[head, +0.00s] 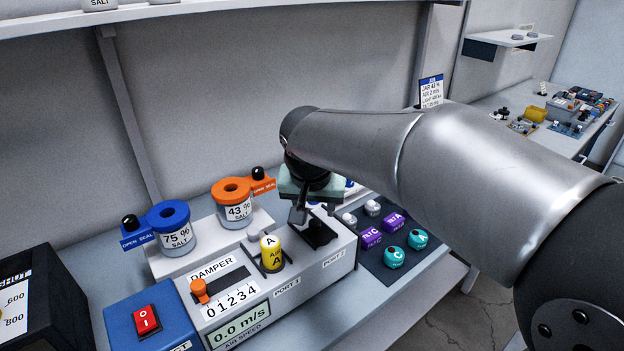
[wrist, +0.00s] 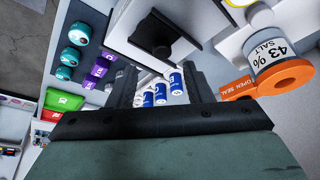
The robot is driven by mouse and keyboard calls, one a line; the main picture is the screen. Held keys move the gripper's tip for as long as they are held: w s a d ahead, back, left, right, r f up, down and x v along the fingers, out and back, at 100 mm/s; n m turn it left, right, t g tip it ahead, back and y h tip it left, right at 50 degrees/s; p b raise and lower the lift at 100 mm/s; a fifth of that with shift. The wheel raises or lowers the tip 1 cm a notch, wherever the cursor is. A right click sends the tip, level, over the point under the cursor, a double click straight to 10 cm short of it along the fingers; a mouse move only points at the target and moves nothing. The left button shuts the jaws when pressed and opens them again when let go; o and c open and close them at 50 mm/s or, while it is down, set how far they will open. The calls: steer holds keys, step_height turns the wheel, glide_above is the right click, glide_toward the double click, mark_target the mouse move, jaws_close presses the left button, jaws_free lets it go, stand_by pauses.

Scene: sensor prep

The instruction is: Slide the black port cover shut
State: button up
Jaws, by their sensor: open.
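The black port cover (head: 318,232) lies on top of the grey console (head: 345,243) beside the PORT 2 label. It has a raised black knob, and it also shows at the top of the wrist view (wrist: 183,47). How far it covers the port cannot be told. My gripper (head: 299,214) is open with nothing between its fingers, just above and left of the cover in the head view. In the wrist view the gripper (wrist: 159,82) has its two dark fingers apart, with the cover beyond them. My arm hides part of the area behind.
A yellow sensor (head: 271,252) stands at PORT 1. An orange-lidded jar (head: 238,210) and a blue-lidded jar (head: 174,235) stand behind the console. A dark mat (head: 368,252) with teal and purple pieces lies to the right. An orange damper knob (head: 200,290) is at the front left.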

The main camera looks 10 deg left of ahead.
steer(key=v, duration=1.1)
steer(key=s+d+f+g, duration=0.4)
steer(key=s+d+f, duration=1.3)
steer(key=d+f, duration=0.3)
steer(key=shift+s+d+f, duration=0.4)
steer(key=shift+f, duration=0.6)
steer(key=shift+a, duration=0.1)
